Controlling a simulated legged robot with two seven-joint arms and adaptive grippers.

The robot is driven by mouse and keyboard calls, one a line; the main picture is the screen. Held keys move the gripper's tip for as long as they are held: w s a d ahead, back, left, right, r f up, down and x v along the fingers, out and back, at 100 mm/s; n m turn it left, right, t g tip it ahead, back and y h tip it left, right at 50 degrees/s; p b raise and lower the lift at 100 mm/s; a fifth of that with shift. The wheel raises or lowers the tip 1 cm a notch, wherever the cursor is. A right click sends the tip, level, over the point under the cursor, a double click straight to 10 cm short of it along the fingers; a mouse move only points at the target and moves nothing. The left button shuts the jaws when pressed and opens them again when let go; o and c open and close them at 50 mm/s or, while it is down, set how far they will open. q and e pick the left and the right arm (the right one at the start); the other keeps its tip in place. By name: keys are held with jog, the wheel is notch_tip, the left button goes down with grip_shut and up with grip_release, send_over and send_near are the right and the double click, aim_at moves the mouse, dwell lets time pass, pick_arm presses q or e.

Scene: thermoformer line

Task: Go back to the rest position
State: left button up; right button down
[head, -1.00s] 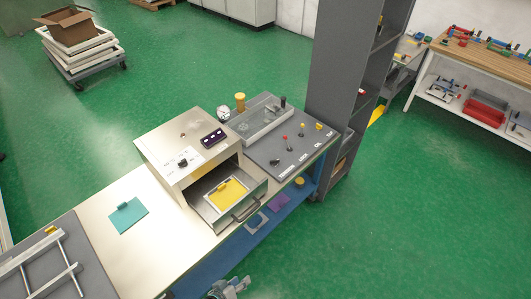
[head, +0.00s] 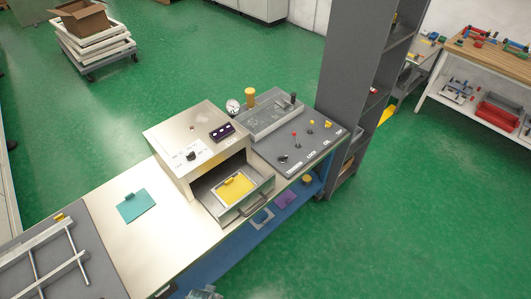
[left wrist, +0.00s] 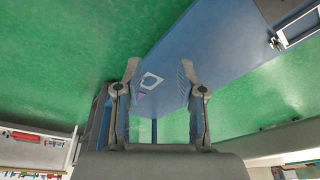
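My left gripper (left wrist: 159,75) is open and empty in the left wrist view, its two fingers apart with nothing between them. Beyond the fingers is a blue surface with a pale square frame (left wrist: 150,81) and a bit of purple. In the head view only a small grey tip of a gripper (head: 205,293) shows at the bottom edge, in front of the bench; it looks like my left one. My right gripper is in neither view.
The bench (head: 120,235) carries a machine (head: 195,135) with an open drawer (head: 262,189) holding a yellow sheet (head: 236,187). A teal sheet (head: 136,206) lies left of it. A tall grey shelf (head: 345,90) stands behind right. Green floor at the right is clear.

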pick_arm(q)
jog(key=s+a+f+g+b, duration=0.1)
jog(key=s+f, duration=0.3)
jog(key=f, duration=0.6)
jog(key=s+f, duration=0.5)
jog(key=f, duration=0.5)
jog(key=s+a+f, duration=0.2)
jog(key=s+f, duration=0.6)
jog(key=s, duration=0.3)
jog(key=shift+s+a+f+g, duration=0.15)
jog(key=shift+s+a+g, duration=0.05)
jog(key=shift+s+g, duration=0.2)
